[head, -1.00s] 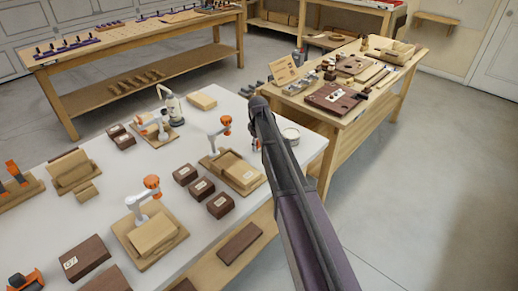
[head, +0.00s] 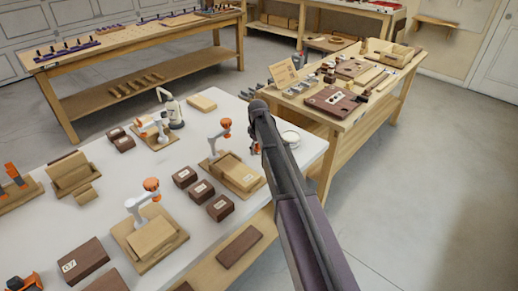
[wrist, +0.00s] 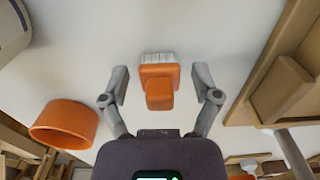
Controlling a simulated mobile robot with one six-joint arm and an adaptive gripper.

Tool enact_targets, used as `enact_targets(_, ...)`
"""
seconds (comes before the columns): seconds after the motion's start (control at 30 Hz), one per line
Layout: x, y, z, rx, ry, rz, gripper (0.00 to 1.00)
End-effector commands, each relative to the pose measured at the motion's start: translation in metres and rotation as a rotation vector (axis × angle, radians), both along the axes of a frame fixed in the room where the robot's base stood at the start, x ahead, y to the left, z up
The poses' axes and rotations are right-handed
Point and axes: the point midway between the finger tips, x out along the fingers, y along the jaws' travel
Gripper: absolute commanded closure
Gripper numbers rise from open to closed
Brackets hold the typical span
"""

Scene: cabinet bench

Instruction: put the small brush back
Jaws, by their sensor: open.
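The small brush (wrist: 158,85), with an orange body and pale bristles, shows in the wrist view over the white bench top (wrist: 215,30). My gripper (wrist: 163,88) is open, with one finger on each side of the brush and a visible gap on both sides. Nothing is gripped. I cannot tell how far the brush is from the fingertips in depth. In the head view my arm hides most of the gripper and the brush. An orange round holder or ring (wrist: 63,124) is left of the gripper in the wrist view.
A wooden tray with a block (wrist: 283,90) is close on the right in the wrist view. A grey round object (wrist: 12,28) is at its upper left. In the head view, small model arms (head: 222,135) and dark boxes (head: 220,207) crowd the white bench.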

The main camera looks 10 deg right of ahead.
Motion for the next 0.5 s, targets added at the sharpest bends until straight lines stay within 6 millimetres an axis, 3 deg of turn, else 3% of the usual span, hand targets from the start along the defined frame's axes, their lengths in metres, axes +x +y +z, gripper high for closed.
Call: enact_targets(0.5, 0.0, 0.0, 0.022, 0.0, 0.0, 0.0, 0.2)
